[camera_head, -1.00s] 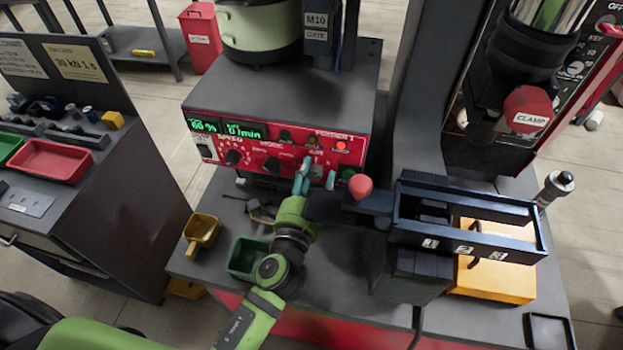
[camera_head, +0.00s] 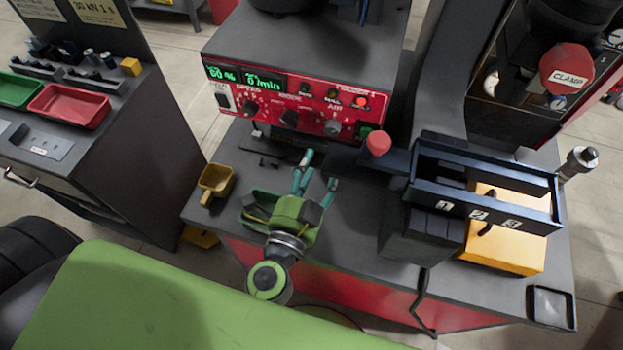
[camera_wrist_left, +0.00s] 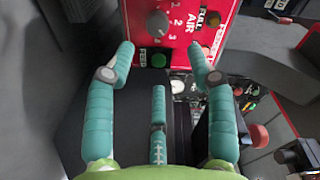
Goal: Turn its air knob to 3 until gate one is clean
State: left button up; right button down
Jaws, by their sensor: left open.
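The air knob (camera_head: 332,127) is a grey dial on the right of the red feeder panel (camera_head: 290,112). In the left wrist view the knob (camera_wrist_left: 157,22) shows up close beside numbers and the word AIR; its pointer setting is too small to read. My left gripper (camera_head: 318,173), with teal fingers and a green body, is open and empty in front of the panel, apart from the knob. In the left wrist view the gripper's fingers (camera_wrist_left: 160,50) stand wide, below the knob. Gate one (camera_head: 447,207) carries a label 1 on the dark rail frame; whether it is clean cannot be told.
A red round button (camera_head: 378,144) on a dark arm stands right of the panel. A green bin (camera_head: 250,222) sits partly behind my gripper, with a yellow scoop (camera_head: 215,182) to its left. A yellow block (camera_head: 515,245) lies under the rail frame. A red CLAMP knob (camera_head: 567,68) is at upper right.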

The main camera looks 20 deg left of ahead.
pick_arm(q)
jog(key=shift+s+r, duration=0.1)
jog(key=shift+s, duration=1.15)
